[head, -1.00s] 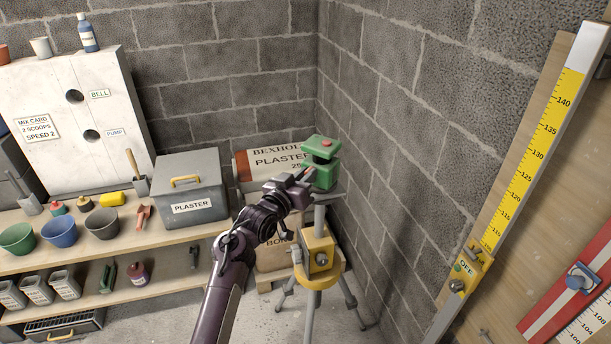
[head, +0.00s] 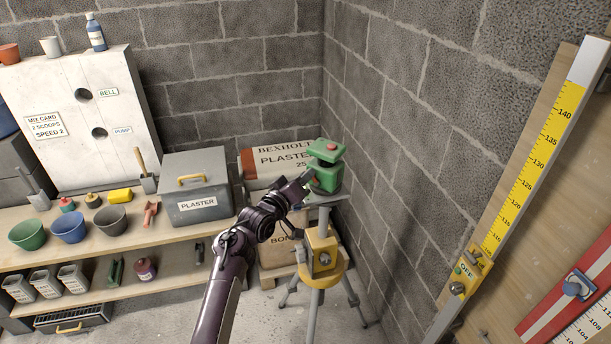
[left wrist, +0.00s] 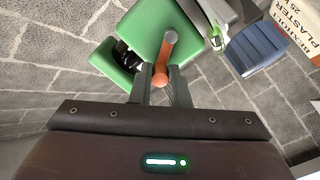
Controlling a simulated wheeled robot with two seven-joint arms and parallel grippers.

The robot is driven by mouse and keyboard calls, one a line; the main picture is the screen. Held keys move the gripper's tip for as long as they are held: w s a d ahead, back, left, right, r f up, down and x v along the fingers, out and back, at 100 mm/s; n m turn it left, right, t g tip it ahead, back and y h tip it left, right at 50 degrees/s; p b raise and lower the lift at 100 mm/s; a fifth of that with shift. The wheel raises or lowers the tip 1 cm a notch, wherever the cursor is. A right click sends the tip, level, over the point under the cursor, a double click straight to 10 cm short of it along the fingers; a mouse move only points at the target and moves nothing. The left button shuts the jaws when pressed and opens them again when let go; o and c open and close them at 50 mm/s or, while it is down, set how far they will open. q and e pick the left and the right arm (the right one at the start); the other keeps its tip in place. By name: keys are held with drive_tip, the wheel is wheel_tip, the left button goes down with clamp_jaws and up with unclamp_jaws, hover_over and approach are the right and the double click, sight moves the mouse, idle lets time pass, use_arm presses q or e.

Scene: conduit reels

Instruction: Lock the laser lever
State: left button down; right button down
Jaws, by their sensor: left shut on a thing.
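The green laser (head: 324,178) stands on top of a tripod (head: 320,250) in the corner, with a red button on its upper part. In the left wrist view its green housing (left wrist: 150,28) fills the upper middle, and an orange lever (left wrist: 167,46) sticks out from it. My left gripper (head: 306,181) is at the laser's left side. In the left wrist view its fingers (left wrist: 161,84) are shut on the lever's near end. The lever is too small to make out in the head view. My right gripper is not in view.
A block wall (head: 410,150) is close on the right, with a yellow measuring staff (head: 535,150) beyond.

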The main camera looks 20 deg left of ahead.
use_arm(q)
drive_tip(key=shift+n, duration=0.3)
drive_tip(key=c, duration=1.4)
unclamp_jaws()
drive_tip(key=b+v, duration=0.2)
drive_tip(key=v, duration=0.5)
drive_tip(key=shift+s+a, duration=0.15)
drive_tip(key=shift+s, duration=0.2)
